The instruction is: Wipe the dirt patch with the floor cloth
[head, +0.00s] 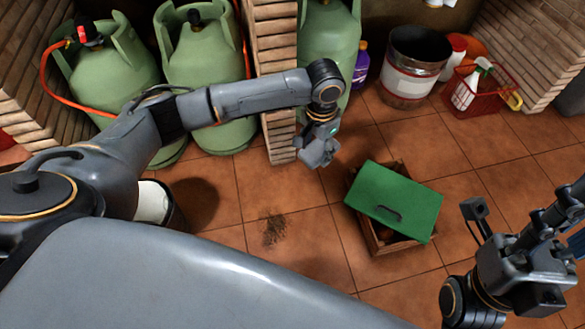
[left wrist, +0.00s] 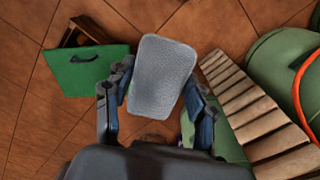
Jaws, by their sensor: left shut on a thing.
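The dirt patch (head: 274,229) is a dark, speckled smudge on the tiled floor, left of the green-lidded crate in the head view. My left gripper (head: 318,150) is above the floor, up and to the right of the patch, apart from it. In the left wrist view its two fingers are shut on a grey, textured, rounded pad, the floor cloth (left wrist: 163,72). The patch does not show in that view. My right gripper (head: 560,225) is at the right edge of the head view, away from the patch; its finger opening is unclear.
A wooden crate (head: 377,243) with a green lid (head: 395,200) lies askew to the right of the patch. Green gas cylinders (head: 205,65) and a brick pillar (head: 277,120) stand behind. A metal bucket (head: 410,75) and a red basket (head: 485,95) are at the back right.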

